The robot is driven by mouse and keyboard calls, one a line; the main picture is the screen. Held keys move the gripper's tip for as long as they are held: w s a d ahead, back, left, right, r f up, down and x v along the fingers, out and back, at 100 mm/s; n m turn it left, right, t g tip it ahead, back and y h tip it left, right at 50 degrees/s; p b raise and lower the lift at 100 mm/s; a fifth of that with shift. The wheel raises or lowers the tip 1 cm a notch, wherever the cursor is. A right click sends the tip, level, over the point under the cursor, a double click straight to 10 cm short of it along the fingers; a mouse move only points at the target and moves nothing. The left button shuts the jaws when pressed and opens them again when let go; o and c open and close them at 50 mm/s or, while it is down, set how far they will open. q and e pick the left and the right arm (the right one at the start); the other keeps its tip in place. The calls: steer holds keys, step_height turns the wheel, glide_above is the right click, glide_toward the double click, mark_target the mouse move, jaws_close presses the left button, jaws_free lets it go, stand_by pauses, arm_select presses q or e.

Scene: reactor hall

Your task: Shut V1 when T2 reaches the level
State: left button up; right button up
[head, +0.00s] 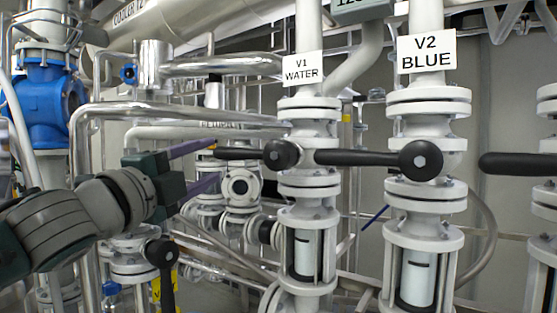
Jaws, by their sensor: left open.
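Valve V1 (309,157) is on a white vertical pipe under a sign (303,69) reading "V1 WATER". Its black lever (240,153) points left from a round hub, crosswise to the pipe. My left gripper (217,161) comes in from the left with two purple fingers spread apart. In the picture, the lever's end lies between the fingertips; I cannot tell whether they touch. A sight glass (305,254) with a dark mark sits below V1. No tank marked T2 or its level is clearly seen. My right gripper is not in view.
Valve V2 (420,190), signed "V2 BLUE", stands right of V1; its black lever (355,157) reaches left close to V1's body. Another black lever (515,164) enters at the right edge. A blue valve (45,105) and silver pipes (185,110) crowd the left.

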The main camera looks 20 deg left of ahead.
arm_select(q)
steer(key=shift+v, duration=1)
steer(key=s+d+f+n+g+y, duration=0.1)
steer(key=s+f+n+g+y, duration=0.35)
steer(key=f, duration=0.75)
steer(key=s+d+f+n+g+h, duration=0.1)
steer(key=s+d+f+n+g, duration=0.3)
steer(key=s, duration=0.5)
steer(key=s+d+f+n+g+h, duration=0.1)
steer(key=s+f+n+g, duration=0.35)
steer(key=s, duration=0.35)
steer(key=s+d+f+n+g+h, duration=0.1)
steer(key=s+d+f+n+g, duration=0.3)
steer(key=s, duration=0.5)
step_height(320, 180, up, 35)
steer(key=a+p, duration=0.1)
steer(key=p, duration=3.6)
steer(key=shift+s+r, duration=0.2)
steer(key=shift+s, duration=0.15)
steer(key=shift+a+f, duration=0.1)
steer(key=shift+a, duration=0.05)
